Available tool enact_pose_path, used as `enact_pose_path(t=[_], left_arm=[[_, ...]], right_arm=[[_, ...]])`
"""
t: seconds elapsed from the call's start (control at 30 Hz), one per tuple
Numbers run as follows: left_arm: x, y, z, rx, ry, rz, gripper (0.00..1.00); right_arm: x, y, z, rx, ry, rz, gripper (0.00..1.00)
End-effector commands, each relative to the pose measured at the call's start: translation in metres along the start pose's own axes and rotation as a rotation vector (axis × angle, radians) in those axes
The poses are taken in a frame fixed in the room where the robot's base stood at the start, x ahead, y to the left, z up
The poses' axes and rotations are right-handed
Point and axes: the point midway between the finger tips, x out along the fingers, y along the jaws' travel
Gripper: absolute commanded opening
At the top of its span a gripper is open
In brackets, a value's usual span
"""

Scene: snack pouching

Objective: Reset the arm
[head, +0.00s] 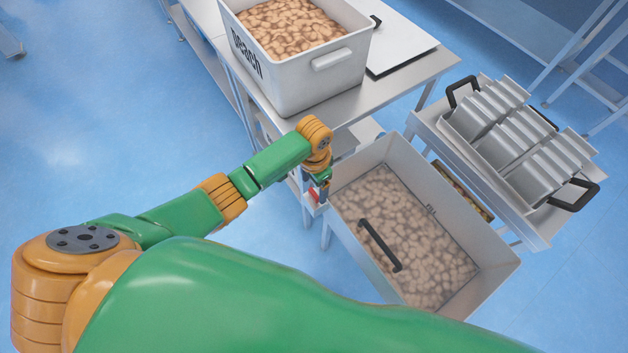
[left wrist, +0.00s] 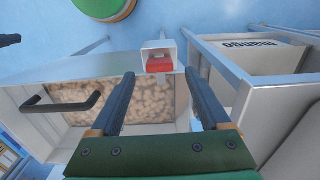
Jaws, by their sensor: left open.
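My left arm reaches in from the left in the head view. Its gripper (head: 322,188) hangs beside the left wall of a large open bin, next to a small white box with a red part (head: 310,197). In the left wrist view the two dark fingers (left wrist: 165,100) stand apart with nothing between them. Beyond the fingertips is the same white box, its red part (left wrist: 159,65) showing. My right gripper does not show in either view.
The open bin (head: 500,275) has tan pieces under a clear lid with a black handle (head: 380,246). A bin labelled "peach" (head: 290,85) stands on the metal table (head: 425,68). A rack of metal pouch holders (head: 520,140) is at the right. Blue floor is clear at left.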

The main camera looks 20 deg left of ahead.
Motion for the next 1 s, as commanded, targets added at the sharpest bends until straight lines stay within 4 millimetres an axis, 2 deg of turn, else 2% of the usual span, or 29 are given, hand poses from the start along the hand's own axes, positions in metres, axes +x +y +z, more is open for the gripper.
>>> enact_pose_path(t=[0.1, 0.2, 0.67, 0.77, 0.9, 1.0], left_arm=[[-0.024, -0.001, -0.001, 0.001, 0.005, -0.002, 0.80], [-0.034, -0.001, 0.000, 0.000, 0.002, -0.001, 0.80], [-0.035, 0.001, 0.000, 0.000, 0.003, 0.002, 0.80], [-0.026, 0.019, 0.007, -0.003, 0.037, 0.029, 0.80], [-0.015, 0.053, 0.030, -0.072, 0.143, 0.072, 0.80], [-0.016, 0.062, 0.050, -0.146, 0.201, 0.072, 0.80]], right_arm=[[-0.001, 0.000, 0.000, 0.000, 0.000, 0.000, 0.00], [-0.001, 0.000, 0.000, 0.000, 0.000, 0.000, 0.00], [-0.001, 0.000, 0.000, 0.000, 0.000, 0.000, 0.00], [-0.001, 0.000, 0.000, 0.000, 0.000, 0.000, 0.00], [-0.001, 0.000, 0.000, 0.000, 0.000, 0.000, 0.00], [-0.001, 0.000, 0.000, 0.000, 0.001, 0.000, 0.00]])
